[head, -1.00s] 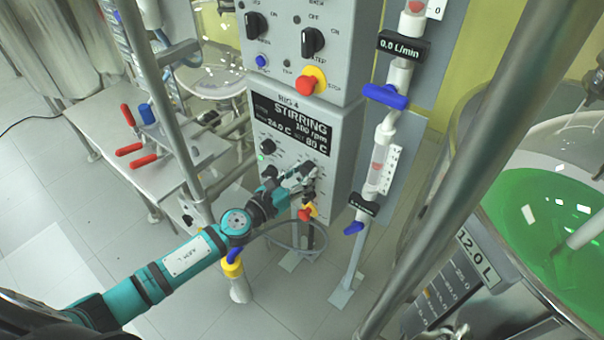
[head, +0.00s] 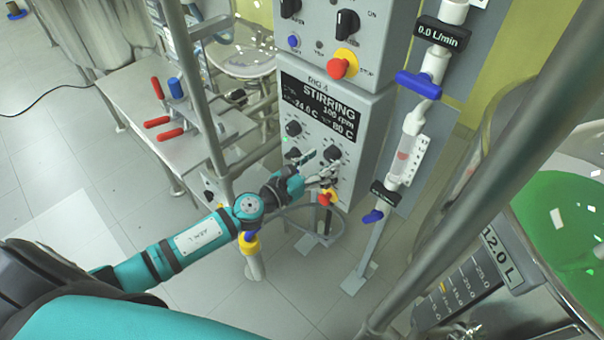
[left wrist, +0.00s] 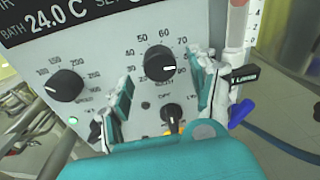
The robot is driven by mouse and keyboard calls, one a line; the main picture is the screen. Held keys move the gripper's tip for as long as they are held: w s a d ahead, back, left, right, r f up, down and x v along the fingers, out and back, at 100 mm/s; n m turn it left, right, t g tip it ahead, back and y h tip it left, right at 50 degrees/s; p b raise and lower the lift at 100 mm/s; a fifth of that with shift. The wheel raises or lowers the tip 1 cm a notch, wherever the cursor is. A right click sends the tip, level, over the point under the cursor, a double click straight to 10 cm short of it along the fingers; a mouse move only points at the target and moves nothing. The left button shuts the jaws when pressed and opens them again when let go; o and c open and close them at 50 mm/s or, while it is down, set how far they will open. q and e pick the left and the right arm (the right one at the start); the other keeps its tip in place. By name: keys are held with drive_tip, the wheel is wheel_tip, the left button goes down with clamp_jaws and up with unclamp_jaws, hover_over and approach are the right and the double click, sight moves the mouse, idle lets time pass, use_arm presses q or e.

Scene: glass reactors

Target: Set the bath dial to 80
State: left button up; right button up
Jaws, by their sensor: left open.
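The bath dial (head: 332,153) is a black round knob on the grey control box. In the left wrist view the bath dial (left wrist: 160,67) stands within a scale, and its white mark points right, toward the 80 end. The display (head: 320,112) reads STIRRING, 100 rpm, bath 24.0 C and 80 C at the set value. My left gripper (head: 318,166) is open in front of the dial. In the left wrist view the left gripper's fingers (left wrist: 163,92) stand to either side of the dial with gaps. My right gripper is not in view.
A speed dial (left wrist: 66,86) sits left of the bath dial, and a smaller black knob (left wrist: 172,116) sits below it. A red stop button (head: 338,68) is above. Flow tubes with a blue valve (head: 418,84) stand close to the right. A metal post (head: 470,190) crosses the right side.

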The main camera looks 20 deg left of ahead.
use_arm(q)
drive_tip(key=v, duration=1)
drive_tip(key=s+a+f+n+g+y, duration=0.2)
drive_tip(key=s+f+n, duration=0.1)
drive_tip(key=f+n, duration=0.55)
drive_tip(key=s+a+f+n+g+y, duration=0.25)
drive_tip(key=f+n, duration=0.25)
drive_tip(key=f, duration=0.7)
drive_tip(key=s+a+f+n+g+y, duration=0.15)
drive_tip(key=s+f+n, duration=0.25)
drive_tip(key=f+n, duration=0.5)
drive_tip(key=s+d+f+n+g, duration=0.1)
drive_tip(key=s+f+n+g, duration=0.2)
drive_tip(key=s, duration=0.7)
drive_tip(key=s+d+f+n+g, duration=0.2)
drive_tip(key=s+f+n, duration=0.4)
drive_tip(key=s+f, duration=0.4)
drive_tip(key=s+d+f+n+g, duration=0.1)
drive_tip(key=s+f+n+g, duration=0.2)
drive_tip(key=s, duration=0.7)
wheel_tip(320, 180, down, 5)
drive_tip(key=n, duration=0.2)
drive_tip(key=shift+s+d+r+n+g+y, duration=0.15)
drive_tip(key=shift+d+n+g+y, duration=0.15)
drive_tip(key=shift+n+g+y, duration=0.1)
